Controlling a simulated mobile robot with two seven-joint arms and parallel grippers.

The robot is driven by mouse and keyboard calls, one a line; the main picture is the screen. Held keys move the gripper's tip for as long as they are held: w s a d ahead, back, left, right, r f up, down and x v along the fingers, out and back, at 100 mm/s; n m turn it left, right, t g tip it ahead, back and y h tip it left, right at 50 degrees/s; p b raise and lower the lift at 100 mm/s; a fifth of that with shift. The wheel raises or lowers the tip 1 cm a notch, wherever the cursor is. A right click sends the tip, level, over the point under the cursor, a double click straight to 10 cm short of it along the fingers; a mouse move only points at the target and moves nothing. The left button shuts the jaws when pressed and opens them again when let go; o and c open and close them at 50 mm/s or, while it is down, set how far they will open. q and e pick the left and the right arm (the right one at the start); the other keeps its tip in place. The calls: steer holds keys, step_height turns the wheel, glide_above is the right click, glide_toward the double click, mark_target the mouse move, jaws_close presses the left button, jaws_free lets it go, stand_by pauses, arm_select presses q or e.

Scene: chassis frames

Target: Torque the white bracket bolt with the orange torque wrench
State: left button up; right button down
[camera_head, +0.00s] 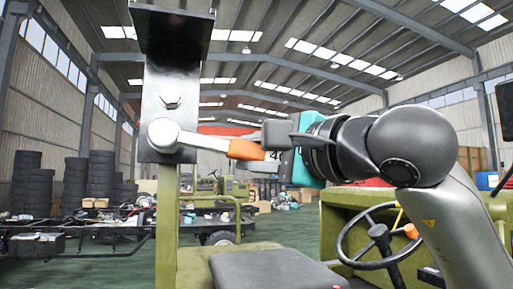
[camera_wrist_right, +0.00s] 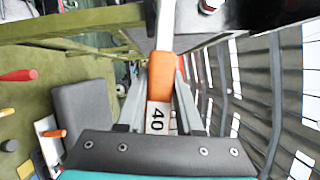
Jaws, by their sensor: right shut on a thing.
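Whatever is behind the wrench head is hidden. My right gripper (camera_head: 268,134) is shut on the wrench grip, which lies nearly level. The orange grip (camera_wrist_right: 165,76) also shows between the fingers in the wrist view. My left gripper is not in view.
A green vehicle body with a dark seat (camera_head: 270,270) and a steering wheel (camera_head: 382,238) lies below my right arm. A green post (camera_head: 167,215) stands under the plate. Stacked tyres (camera_head: 100,180) and a bare chassis are farther back at the left.

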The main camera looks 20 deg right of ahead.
steer(key=shift+w+r+p, duration=0.2)
steer(key=shift+w+p, duration=0.2)
steer(key=shift+w, duration=0.8)
steer(key=r+n+p, duration=0.1)
steer(key=p, duration=0.1)
steer(key=shift+s+r+p, duration=0.1)
steer(key=shift+r+p, duration=0.2)
steer(key=shift+p, duration=0.1)
step_height(320, 180, up, 7)
steer(key=w+a+n+g+h+p, duration=0.1)
steer(key=n+p, duration=0.5)
steer(key=p, duration=0.7)
steer(key=shift+a+f+g+h, duration=0.2)
steer(key=shift+g+h, duration=0.1)
steer(key=shift+g, duration=0.5)
steer(key=shift+s+r, duration=0.1)
steer(key=shift+s, duration=0.1)
steer(key=shift+w+b, duration=0.5)
steer(key=shift+w, duration=0.45)
stand_by(1.3)
stand_by(0.3)
